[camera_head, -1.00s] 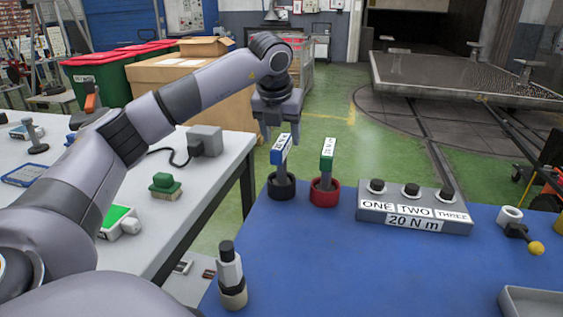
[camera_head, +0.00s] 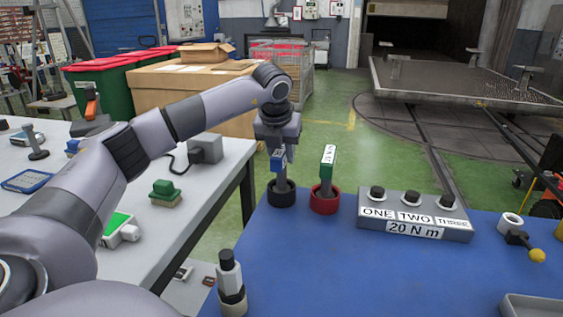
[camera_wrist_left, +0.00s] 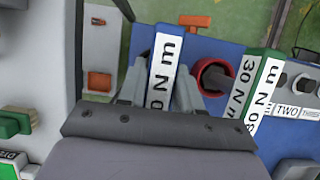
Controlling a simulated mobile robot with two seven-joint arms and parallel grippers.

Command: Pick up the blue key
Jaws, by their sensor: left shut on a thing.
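The blue key (camera_head: 278,160) stands upright in a black round holder (camera_head: 282,195) at the blue table's far left edge. It has a white label. My left gripper (camera_head: 279,150) is above the holder, pointing down, with its fingers shut on the top of the blue key. In the left wrist view, the blue key (camera_wrist_left: 162,75) lies between the two fingers. Its lower part still sits in the black holder. My right gripper is not in view.
A green key (camera_head: 327,165) stands in a red holder (camera_head: 324,202) just right of the blue one. A grey button box (camera_head: 415,225) is further right. A grey and black cylindrical tool (camera_head: 231,280) stands at the front left. The table's middle is clear.

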